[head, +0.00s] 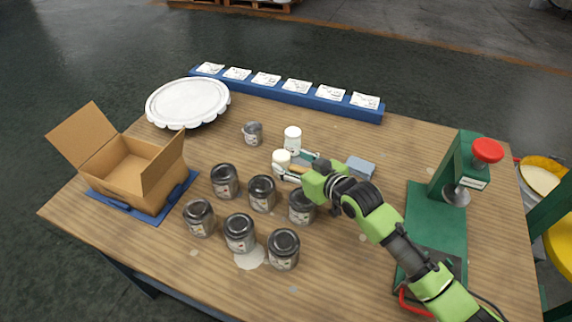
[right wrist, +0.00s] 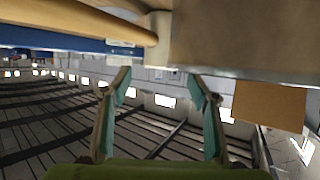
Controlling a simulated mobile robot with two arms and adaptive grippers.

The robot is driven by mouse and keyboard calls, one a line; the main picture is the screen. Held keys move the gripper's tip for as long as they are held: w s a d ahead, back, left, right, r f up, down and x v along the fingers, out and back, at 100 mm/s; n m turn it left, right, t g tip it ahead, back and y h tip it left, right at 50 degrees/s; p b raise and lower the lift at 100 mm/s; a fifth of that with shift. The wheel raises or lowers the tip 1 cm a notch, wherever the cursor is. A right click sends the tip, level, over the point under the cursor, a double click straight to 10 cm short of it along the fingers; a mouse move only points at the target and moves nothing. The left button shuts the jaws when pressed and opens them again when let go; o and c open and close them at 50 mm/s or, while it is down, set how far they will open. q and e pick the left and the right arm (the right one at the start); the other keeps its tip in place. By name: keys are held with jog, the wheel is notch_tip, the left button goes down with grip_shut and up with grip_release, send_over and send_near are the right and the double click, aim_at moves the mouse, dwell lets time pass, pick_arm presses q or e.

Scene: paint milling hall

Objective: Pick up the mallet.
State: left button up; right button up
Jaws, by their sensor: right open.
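The mallet (head: 281,160) lies on the wooden table, its pale head facing left and part of its handle showing beside my right gripper. My right gripper (head: 297,165) is open, low over the table just right of the mallet's head. Its spread fingers also show in the right wrist view (right wrist: 160,95), with nothing between them. My left gripper is not in view.
Several dark jars (head: 240,232) stand just left and in front. A white jar (head: 292,139) stands close behind the mallet, a grey-blue block (head: 361,167) to the right. An open cardboard box (head: 127,167) is at left, a green press (head: 460,165) at right.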

aim_at(282, 154)
jog(key=shift+x, duration=1.9)
jog(key=shift+r, duration=0.1)
jog(key=c, duration=1.5)
jog(key=shift+r, duration=0.1)
jog(key=shift+w+r, duration=0.1)
